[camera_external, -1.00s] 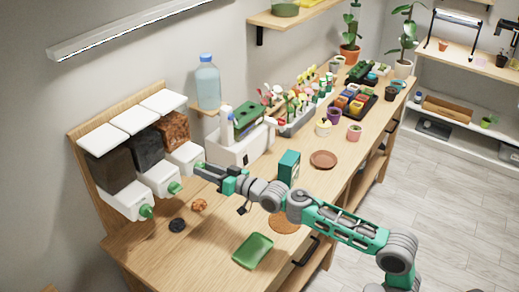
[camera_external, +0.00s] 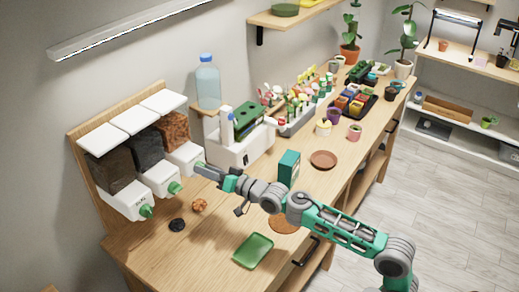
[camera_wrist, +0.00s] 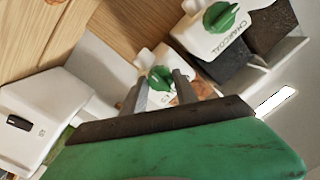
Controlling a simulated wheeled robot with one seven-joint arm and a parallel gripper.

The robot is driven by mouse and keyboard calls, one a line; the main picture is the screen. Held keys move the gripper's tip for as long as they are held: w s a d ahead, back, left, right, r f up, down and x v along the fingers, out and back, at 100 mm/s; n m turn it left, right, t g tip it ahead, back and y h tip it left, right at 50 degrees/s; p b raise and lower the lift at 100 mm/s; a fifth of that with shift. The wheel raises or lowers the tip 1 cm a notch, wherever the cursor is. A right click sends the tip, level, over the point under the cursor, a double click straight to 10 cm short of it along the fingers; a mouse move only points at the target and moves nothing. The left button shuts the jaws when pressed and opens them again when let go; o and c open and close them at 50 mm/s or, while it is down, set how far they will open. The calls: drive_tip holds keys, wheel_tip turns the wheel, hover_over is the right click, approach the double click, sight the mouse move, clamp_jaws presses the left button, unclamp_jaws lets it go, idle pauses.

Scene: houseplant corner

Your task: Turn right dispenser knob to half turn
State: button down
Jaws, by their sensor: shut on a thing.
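Three wall dispensers with white lids hang on a wooden board at the left in the external view. The right dispenser (camera_external: 184,157) holds reddish-brown material, and its green knob (camera_wrist: 160,78) shows between my fingers in the wrist view. In the external view my gripper mostly hides this knob. My gripper (camera_external: 203,168) reaches in from the right, level with the knob, and is shut on it; its two grey fingers also show in the wrist view (camera_wrist: 160,88). The knob's exact angle is hard to read.
The middle knob (camera_external: 174,187) and left knob (camera_external: 146,211) are close by; the charcoal dispenser's knob also shows in the wrist view (camera_wrist: 220,17). A white machine (camera_external: 230,152) stands right of the dispensers. A green tray (camera_external: 253,250) lies on the bench.

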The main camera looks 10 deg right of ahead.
drive_tip(key=c, duration=1)
unclamp_jaws()
drive_tip(key=shift+o, duration=0.2)
drive_tip(key=v, duration=0.7)
drive_tip(key=shift+s+d, duration=0.25)
drive_tip(key=shift+d, duration=0.05)
